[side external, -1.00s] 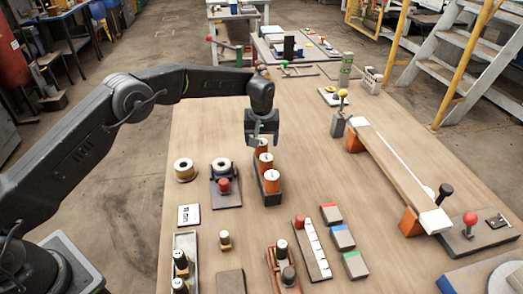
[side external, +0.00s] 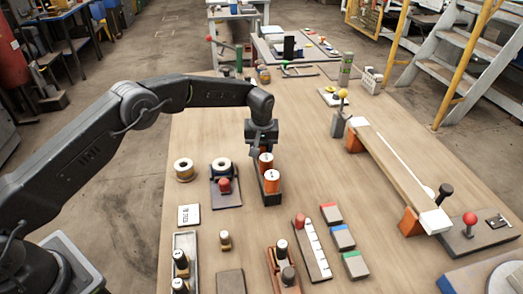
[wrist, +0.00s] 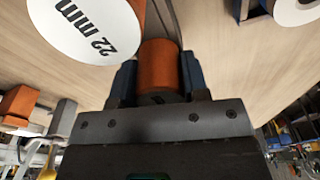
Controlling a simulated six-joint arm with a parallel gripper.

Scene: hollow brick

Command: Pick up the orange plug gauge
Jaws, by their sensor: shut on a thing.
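My gripper (side external: 257,151) is down at the far end of a dark narrow rack (side external: 262,197) that holds orange plug gauges with white tops. Two gauges show in the side view, a middle one (side external: 266,162) and a near one (side external: 272,183). The far gauge is hidden there by my gripper. In the wrist view, that orange gauge (wrist: 159,65) sits between my two blue fingers, which are shut on it. Beside it a large white top marked "22 mm" (wrist: 85,25) belongs to a neighbouring gauge. I cannot tell whether the held gauge still touches the rack.
Left of the rack stand a spool (side external: 184,169) and a ring on a blue base (side external: 222,170) with a red knob. A long inclined beam (side external: 395,170) stands right. The table between is clear.

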